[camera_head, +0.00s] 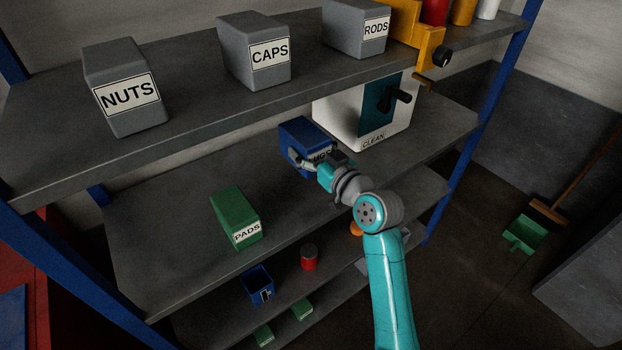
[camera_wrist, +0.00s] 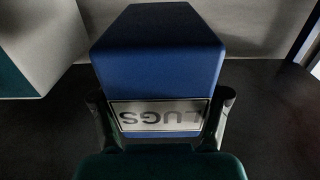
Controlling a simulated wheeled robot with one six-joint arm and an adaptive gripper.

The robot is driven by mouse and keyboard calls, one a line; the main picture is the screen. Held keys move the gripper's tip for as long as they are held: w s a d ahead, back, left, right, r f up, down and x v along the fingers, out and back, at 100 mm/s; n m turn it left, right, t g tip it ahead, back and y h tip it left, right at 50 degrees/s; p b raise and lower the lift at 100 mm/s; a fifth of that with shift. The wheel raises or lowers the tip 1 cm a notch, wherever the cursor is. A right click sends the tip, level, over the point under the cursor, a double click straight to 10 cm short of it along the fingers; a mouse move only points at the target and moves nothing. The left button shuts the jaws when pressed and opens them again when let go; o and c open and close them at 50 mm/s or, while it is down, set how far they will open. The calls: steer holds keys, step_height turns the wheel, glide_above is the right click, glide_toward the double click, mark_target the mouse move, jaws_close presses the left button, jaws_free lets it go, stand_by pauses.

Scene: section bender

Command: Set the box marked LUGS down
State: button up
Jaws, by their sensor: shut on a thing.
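The blue box marked LUGS (camera_head: 300,135) is at the middle shelf (camera_head: 175,260), left of the white CLEAN dispenser (camera_head: 345,112). My gripper (camera_head: 316,163) is shut on its labelled front end. In the wrist view the LUGS box (camera_wrist: 160,60) fills the middle, its label upside down, with a finger of my gripper (camera_wrist: 160,118) on each side. Whether the box's underside touches the shelf cannot be told from these views.
A green PADS box (camera_head: 235,215) stands on the same shelf to the front left. Boxes NUTS (camera_head: 122,85), CAPS (camera_head: 254,50) and RODS (camera_head: 355,28) stand on the shelf above. The middle shelf is clear between PADS and LUGS.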

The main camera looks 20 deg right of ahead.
steer(key=f, duration=0.3)
steer(key=w+f, duration=0.1)
steer(key=f, duration=0.1)
steer(key=shift+d+f, duration=0.25)
step_height(320, 180, down, 5)
steer(key=shift+f, duration=0.2)
steer(key=shift+w+d+f, duration=0.1)
steer(key=shift+w+f, duration=0.05)
steer(key=shift+f, duration=0.1)
steer(key=shift+f, duration=0.15)
steer(key=o, duration=1.5)
steer(key=v, duration=1.2)
